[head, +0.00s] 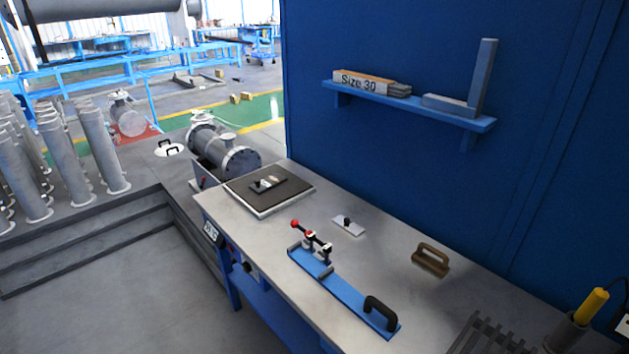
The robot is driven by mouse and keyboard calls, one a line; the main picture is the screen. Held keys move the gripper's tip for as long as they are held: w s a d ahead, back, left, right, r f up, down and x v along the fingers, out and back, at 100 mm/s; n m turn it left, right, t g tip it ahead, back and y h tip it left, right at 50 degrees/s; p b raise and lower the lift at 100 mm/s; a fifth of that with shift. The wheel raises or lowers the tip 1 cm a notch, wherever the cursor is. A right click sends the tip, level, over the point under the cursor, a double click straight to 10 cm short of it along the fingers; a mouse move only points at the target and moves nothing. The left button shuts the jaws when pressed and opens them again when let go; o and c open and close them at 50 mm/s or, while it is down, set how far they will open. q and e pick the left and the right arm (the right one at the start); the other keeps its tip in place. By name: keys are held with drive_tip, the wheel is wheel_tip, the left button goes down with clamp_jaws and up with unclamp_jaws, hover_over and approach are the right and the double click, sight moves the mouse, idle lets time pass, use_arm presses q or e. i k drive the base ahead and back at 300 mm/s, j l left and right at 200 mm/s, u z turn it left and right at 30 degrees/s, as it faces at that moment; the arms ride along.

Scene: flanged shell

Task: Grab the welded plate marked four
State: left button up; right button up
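Two small plates lie on the grey workbench (385,262) in the head view, and no figure four is readable on either. One is a light grey plate (340,226) with a dark knob, lying bare on the bench top near its middle. The other is a small dark plate (260,187) with a light patch, lying on a square black-topped pad (288,197) at the bench's far left end. I cannot tell which is the welded plate marked four. Neither of my grippers is in view.
A blue clamp fixture (340,291) with red-tipped clamp and black handle lies along the bench's front edge. A brown-handled block (431,258) lies right of it, and a slatted rack (487,334) stands nearer. A blue wall shelf (408,104) hangs above.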

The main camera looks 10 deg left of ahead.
sight(269, 182)
drive_tip(key=i+j+z, duration=0.2)
drive_tip(key=j+z, duration=0.15)
drive_tip(key=i+j+z, duration=0.1)
drive_tip(key=j+z, duration=0.2)
drive_tip(key=i+j+z, duration=0.1)
drive_tip(key=j+z, duration=0.25)
drive_tip(key=j, duration=0.15)
